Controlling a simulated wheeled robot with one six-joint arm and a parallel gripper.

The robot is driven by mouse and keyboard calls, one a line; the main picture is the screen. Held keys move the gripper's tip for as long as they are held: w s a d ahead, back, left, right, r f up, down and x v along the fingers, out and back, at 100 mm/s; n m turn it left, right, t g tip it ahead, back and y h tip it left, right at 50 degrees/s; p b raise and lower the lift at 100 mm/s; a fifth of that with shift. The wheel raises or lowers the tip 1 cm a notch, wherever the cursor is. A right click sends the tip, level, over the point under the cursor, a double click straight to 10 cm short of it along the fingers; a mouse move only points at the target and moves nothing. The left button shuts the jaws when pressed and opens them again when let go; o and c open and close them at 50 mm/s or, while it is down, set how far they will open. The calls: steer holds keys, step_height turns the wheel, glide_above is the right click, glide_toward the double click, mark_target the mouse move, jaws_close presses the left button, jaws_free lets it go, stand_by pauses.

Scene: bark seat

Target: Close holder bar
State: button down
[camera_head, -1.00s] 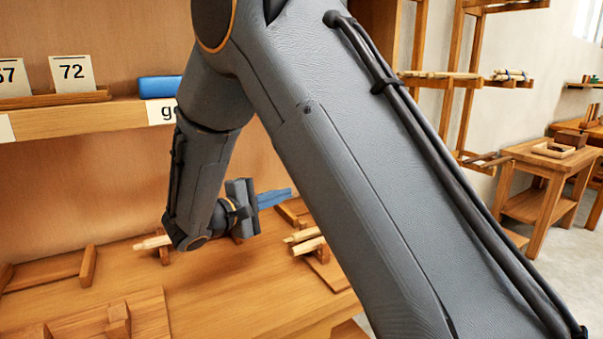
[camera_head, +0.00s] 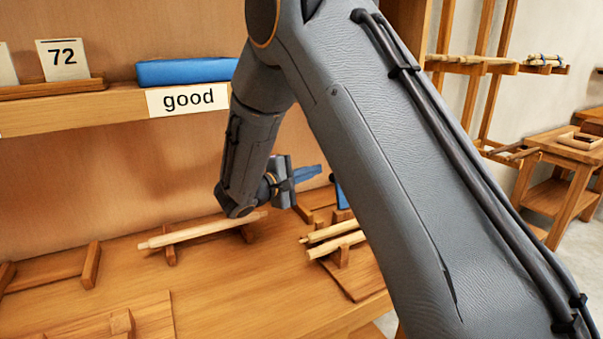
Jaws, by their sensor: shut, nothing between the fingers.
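My gripper (camera_head: 308,173), with blue fingers, is shut and empty above the back of the wooden workbench (camera_head: 215,295), pointing right. A pale rod (camera_head: 200,230) lies across two small wooden supports (camera_head: 169,250), below and left of my gripper. Two more pale rods (camera_head: 335,244) rest on a wooden stand to the right, partly hidden by my arm. Wooden pieces (camera_head: 315,196) stand just below the gripper, with a blue part (camera_head: 341,198) beside them, mostly hidden. I cannot tell which piece is the holder bar, or whether it is open or closed.
A shelf above the bench carries a blue block (camera_head: 186,71), a "good" label (camera_head: 188,99) and a "72" card (camera_head: 62,59). An empty wooden frame (camera_head: 50,270) sits at the left. Racks and a side table (camera_head: 560,150) stand at the right.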

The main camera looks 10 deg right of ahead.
steer(key=s+d, duration=0.1)
steer(key=s+d+p, duration=0.1)
steer(key=shift+s+d+r, duration=0.25)
steer(key=shift+s+r, duration=0.15)
stand_by(0.4)
